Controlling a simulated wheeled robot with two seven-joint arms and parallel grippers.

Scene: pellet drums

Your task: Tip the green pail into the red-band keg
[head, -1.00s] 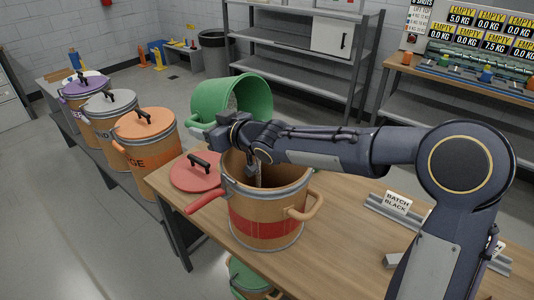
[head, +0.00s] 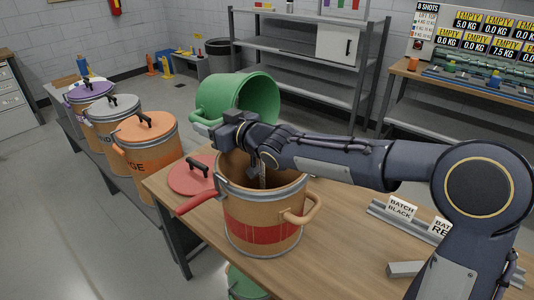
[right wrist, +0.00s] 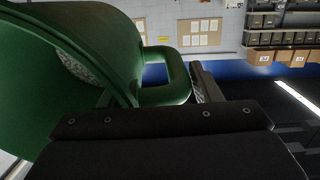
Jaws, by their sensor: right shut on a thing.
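The green pail (head: 262,97) is tilted on its side above and behind the red-band keg (head: 262,212). My right gripper (head: 212,127) is shut on the pail's handle, left of the keg's mouth and above it. The right wrist view shows the pail (right wrist: 115,40) with its handle (right wrist: 172,88) by the fingers. A grey speckled patch shows inside the pail. The keg stands upright and open on the wooden table; my arm hides part of its mouth. My left gripper is not in view.
A red lid (head: 192,176) lies on the table (head: 335,235) left of the keg. Lidded orange (head: 146,150), grey (head: 113,125) and purple-topped (head: 88,105) drums stand on a bench at left. A "Batch Black" sign (head: 400,208) stands at right.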

